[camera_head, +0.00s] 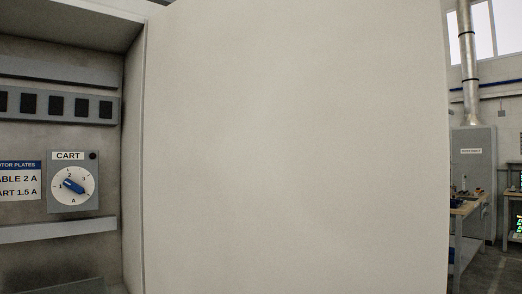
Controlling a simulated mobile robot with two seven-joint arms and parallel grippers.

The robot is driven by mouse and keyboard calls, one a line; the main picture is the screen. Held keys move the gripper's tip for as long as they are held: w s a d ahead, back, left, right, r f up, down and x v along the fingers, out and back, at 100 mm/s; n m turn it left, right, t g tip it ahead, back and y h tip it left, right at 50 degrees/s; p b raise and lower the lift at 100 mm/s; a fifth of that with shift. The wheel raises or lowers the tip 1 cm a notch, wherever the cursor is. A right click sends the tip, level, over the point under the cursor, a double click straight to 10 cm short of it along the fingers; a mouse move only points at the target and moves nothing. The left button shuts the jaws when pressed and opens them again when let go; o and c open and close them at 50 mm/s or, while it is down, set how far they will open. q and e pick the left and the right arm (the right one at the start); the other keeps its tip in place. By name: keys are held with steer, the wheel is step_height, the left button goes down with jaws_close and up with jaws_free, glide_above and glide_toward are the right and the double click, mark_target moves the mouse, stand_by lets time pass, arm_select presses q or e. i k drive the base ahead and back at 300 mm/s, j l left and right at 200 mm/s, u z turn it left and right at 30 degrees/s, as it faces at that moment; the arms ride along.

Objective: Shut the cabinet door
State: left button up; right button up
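The cabinet door (295,150) is a large plain off-white panel that fills the middle of the head view. It stands open, and its left edge meets the side of the cabinet (133,160). The cabinet's inside shows at the left, with a dial with a blue knob (74,186) under a CART label. No handle shows on the visible face of the door. Neither of my grippers is in view.
Beyond the door's right edge are a workbench (466,206) with small items on it, a grey cabinet (473,165) and a vertical metal pipe (467,60). A strip of floor (490,272) shows clear at the lower right.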

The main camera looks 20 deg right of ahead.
mark_target(289, 146)
steer(key=k+l+u, duration=0.15)
steer(key=l, duration=0.2)
steer(key=l+u, duration=0.2)
steer(key=l, duration=0.2)
steer(key=k+l+u, duration=0.35)
steer(key=l, duration=0.3)
steer(key=l+u, duration=0.15)
steer(key=l, duration=0.2)
steer(key=k+l+u, duration=0.2)
steer(key=l, duration=0.2)
steer(key=i+l+u, duration=0.2)
steer(key=l, duration=0.15)
steer(key=l+u, duration=0.15)
steer(key=l, duration=0.2)
steer(key=i+l+u, duration=0.1)
steer(key=l, duration=0.2)
steer(key=i+l+u, duration=0.1)
steer(key=i+l, duration=0.15)
steer(key=i+l+u, duration=0.1)
steer(key=l, duration=0.3)
